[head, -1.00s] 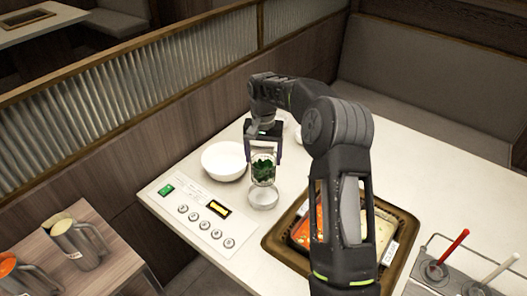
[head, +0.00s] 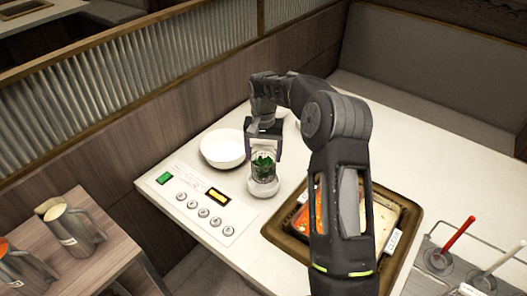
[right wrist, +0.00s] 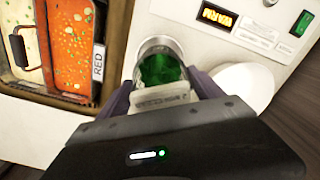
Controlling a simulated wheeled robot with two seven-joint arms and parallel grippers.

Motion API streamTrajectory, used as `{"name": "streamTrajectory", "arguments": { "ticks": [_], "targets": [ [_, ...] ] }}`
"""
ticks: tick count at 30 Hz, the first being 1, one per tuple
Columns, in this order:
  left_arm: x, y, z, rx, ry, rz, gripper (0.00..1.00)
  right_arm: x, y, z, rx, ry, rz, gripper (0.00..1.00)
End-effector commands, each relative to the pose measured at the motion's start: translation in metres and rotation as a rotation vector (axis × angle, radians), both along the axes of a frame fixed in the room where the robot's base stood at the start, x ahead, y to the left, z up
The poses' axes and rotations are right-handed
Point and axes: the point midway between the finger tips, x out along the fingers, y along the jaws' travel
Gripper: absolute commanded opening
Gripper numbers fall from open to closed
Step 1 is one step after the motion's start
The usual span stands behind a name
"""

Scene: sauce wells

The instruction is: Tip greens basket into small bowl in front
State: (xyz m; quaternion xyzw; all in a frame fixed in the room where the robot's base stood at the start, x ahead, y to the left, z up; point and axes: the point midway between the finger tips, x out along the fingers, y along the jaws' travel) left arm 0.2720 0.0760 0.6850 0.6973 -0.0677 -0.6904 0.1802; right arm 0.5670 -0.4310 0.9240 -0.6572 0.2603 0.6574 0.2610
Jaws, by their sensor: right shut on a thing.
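My right gripper (head: 264,151) is shut on the greens basket (head: 264,171), a small clear container with dark green leaves in it. The small bowl (head: 263,189) is pale and sits on the table just in front of and below the basket. In the head view the basket overlaps the bowl's back rim; whether they touch I cannot tell. In the right wrist view the greens basket (right wrist: 160,70) is between the fingers of my right gripper (right wrist: 160,92), with a round rim around the greens. The basket looks near upright in the head view. My left gripper is not in view.
A larger white bowl (head: 223,148) stands left of the basket. A control panel (head: 205,208) with buttons lies at the table's left edge. A divided pot of red and pale soup (head: 300,222) is to the right, partly behind my arm. Jugs (head: 70,230) stand on a side table.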

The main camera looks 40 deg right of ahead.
Motion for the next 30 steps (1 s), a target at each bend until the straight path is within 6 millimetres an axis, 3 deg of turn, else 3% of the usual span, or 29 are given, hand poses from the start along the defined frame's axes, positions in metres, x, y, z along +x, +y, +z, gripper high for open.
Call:
{"name": "streamTrajectory", "arguments": {
  "ticks": [12,30],
  "targets": [
    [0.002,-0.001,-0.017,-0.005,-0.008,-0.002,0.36,0.0,0.001,-0.029,0.0,0.0,0.001,0.28],
    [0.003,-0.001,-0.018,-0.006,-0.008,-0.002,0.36,0.0,-0.001,-0.031,-0.001,-0.001,0.0,0.28]
  ]
}}
